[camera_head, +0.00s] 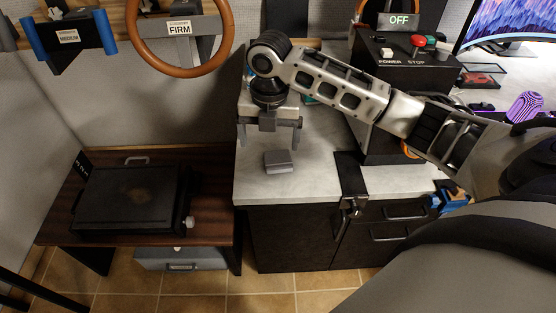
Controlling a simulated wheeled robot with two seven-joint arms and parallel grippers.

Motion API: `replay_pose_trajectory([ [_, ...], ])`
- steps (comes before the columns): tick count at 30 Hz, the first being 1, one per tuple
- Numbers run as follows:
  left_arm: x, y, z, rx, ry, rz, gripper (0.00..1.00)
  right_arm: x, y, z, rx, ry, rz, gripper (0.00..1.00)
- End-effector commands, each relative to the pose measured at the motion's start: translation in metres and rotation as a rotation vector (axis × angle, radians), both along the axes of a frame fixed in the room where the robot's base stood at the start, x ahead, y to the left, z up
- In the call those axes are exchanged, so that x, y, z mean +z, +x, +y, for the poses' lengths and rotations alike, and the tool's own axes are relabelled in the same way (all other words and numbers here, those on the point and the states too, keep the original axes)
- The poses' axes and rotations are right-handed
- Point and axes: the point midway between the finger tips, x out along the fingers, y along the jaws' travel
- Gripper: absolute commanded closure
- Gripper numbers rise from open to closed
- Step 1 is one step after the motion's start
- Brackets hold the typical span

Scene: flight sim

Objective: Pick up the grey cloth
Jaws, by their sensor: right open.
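The grey cloth (279,161) looks like a small, thick folded block. It lies flat on the light stone-like countertop (256,187), near its left front part. My right gripper (269,143) points down just above and behind the cloth in the picture. Its two fingers are spread wide with nothing between them. It appears apart from the cloth, though the exact height gap is hard to judge. My right arm comes in from the right across the counter. My left gripper is not in view.
A control box (405,75) with a red button and an OFF display stands at the back right of the counter. A black case (130,199) lies on a lower brown table at left. A steering wheel (180,72) hangs on the wall. Counter around the cloth is clear.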

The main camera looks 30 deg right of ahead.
Motion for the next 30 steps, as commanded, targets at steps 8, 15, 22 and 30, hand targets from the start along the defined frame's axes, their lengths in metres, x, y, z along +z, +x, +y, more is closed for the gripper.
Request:
replay_pose_trajectory([
  [8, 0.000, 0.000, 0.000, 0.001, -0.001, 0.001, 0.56, 0.038, 0.019, -0.042, 0.202, -0.019, 0.034, 0.11],
  [15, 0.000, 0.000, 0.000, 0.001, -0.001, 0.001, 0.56, -0.009, 0.019, -0.042, 0.208, -0.017, 0.038, 0.11],
  [22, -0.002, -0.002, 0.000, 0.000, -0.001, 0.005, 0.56, -0.051, 0.020, -0.042, 0.207, -0.017, 0.033, 0.11],
  [30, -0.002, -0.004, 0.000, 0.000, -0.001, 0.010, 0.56, -0.071, 0.021, -0.041, 0.208, -0.017, 0.032, 0.11],
])
